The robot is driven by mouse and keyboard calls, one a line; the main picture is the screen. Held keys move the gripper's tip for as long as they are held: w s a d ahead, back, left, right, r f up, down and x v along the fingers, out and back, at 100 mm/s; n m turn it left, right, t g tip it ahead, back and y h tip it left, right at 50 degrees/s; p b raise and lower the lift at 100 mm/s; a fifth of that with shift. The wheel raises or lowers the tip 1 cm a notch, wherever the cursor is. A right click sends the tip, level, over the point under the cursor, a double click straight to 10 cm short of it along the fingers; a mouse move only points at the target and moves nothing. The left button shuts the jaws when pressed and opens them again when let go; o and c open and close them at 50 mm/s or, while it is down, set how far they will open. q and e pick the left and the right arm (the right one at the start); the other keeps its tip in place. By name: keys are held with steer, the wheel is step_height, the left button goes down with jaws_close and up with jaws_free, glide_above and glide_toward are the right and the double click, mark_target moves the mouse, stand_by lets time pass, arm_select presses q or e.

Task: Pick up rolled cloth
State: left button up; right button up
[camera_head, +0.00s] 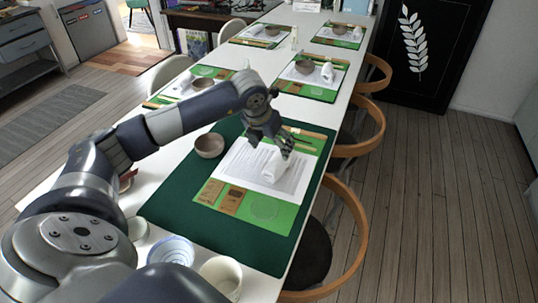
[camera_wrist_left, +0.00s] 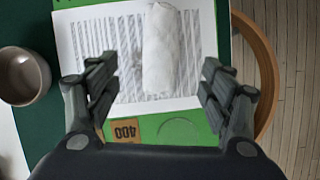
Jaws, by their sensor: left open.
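A white rolled cloth (camera_head: 275,167) lies on a printed white sheet (camera_head: 243,162) on the green place mat of the nearest setting. My left gripper (camera_head: 281,150) is above the mat, over the cloth's far end in the head view. In the left wrist view the cloth (camera_wrist_left: 161,50) lies upright in the picture, ahead of and between the two spread fingers of the gripper (camera_wrist_left: 156,82). The jaws are open and empty, with the cloth apart from both fingers. My right gripper does not show.
A brown bowl (camera_head: 209,145) stands left of the sheet; it also shows in the left wrist view (camera_wrist_left: 22,76). Cups (camera_head: 220,276) and a blue-striped bowl (camera_head: 172,250) stand at the near end of the table. Wooden chairs (camera_head: 345,235) line the right edge. More settings lie farther back.

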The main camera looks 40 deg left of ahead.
mark_target(277, 159)
arm_select(q)
steer(key=x, duration=0.4)
steer(key=shift+w+d+f+p, duration=0.1)
steer(key=shift+d+f+p, duration=0.05)
steer(key=shift+p, duration=0.15)
steer(key=shift+w+f, duration=0.1)
steer(key=shift+f, duration=0.15)
steer(key=p+x, duration=0.1)
steer(key=x, duration=0.3)
steer(key=shift+f, duration=0.2)
steer(key=shift+w+f, duration=0.1)
steer(key=shift+f, duration=0.4)
steer(key=c, duration=1.1)
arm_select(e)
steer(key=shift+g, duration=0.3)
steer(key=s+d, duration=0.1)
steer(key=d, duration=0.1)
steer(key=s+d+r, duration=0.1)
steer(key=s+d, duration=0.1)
